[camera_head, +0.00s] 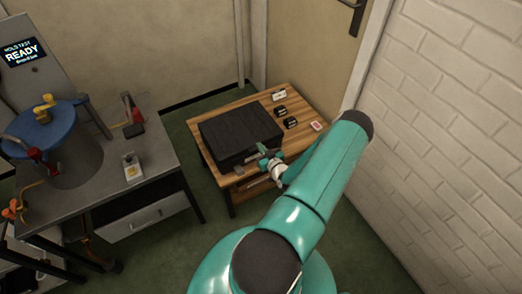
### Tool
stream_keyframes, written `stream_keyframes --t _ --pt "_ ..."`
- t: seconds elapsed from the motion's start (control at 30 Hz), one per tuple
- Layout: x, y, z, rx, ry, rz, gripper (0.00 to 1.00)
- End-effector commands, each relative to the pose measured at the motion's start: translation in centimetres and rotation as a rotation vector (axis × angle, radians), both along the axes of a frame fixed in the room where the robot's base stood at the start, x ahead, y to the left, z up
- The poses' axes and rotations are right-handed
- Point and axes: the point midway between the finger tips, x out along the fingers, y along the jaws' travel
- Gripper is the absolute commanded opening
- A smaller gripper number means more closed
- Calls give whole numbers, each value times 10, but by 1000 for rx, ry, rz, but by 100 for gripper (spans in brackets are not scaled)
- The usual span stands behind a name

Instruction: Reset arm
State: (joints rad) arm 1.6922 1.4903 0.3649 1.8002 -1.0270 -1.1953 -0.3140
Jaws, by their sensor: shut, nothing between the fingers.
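My arm (318,185) is teal with dark caps and reaches from the bottom of the view up to the right, then bends back down. My gripper (263,158) is at the front right edge of a black box (236,130) on a small wooden table (208,99). The gripper is small in the view and partly hidden by its own wrist. It looks shut with nothing held. I cannot tell whether it touches the box.
Small dark items (285,117) and cards lie right of the box. A white brick wall (455,110) stands close on the right. Green floor (190,245) is clear between.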

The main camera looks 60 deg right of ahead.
Motion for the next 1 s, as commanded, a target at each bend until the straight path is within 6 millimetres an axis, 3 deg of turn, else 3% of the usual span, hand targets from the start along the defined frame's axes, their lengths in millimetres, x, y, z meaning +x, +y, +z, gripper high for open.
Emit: stream_keyframes --t 0.3,0.5,0.87,1.0 --pt "-49 29 -22 3 2 0 0" --pt "-67 39 -28 0 -1 0 0" --pt "-71 41 -29 0 3 2 0" --pt "-58 33 -18 -5 56 38 0"
